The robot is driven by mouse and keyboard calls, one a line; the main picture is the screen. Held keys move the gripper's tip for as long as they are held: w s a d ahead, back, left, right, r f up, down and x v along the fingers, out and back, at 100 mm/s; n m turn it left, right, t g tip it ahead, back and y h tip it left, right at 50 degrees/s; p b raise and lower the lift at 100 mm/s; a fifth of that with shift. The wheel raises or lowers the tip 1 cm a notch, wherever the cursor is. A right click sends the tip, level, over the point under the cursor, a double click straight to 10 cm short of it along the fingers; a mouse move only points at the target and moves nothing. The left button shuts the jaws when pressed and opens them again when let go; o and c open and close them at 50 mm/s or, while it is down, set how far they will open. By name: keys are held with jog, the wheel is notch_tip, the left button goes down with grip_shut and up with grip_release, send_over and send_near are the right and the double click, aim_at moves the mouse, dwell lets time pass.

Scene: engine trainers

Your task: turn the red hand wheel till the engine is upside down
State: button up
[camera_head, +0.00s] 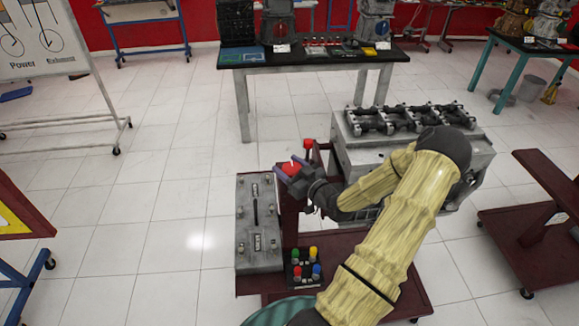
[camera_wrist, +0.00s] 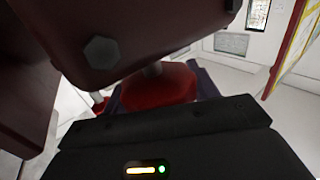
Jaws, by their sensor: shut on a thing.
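The red hand wheel (camera_head: 291,169) is at the left end of the engine stand, and only part of it shows. My gripper (camera_head: 288,175) is at the wheel, with its fingers on either side of the red part. In the wrist view the same red part (camera_wrist: 165,88) sits between the two dark purple fingers, so the gripper (camera_wrist: 160,92) is shut on it. The grey engine (camera_head: 420,157) hangs on the stand with several dark caps along its upper face. My forearm hides its lower right part.
A grey control box (camera_head: 258,235) and a block with coloured knobs (camera_head: 305,268) lie on the dark red stand base beside the arm. A dark red plate with a bolt (camera_wrist: 105,50) is close above my gripper. Open tiled floor (camera_head: 150,215) lies left.

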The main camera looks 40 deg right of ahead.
jog(key=shift+m+h+b, duration=0.4)
jog(key=shift+m+h, duration=0.1)
jog(key=shift+h, duration=0.3)
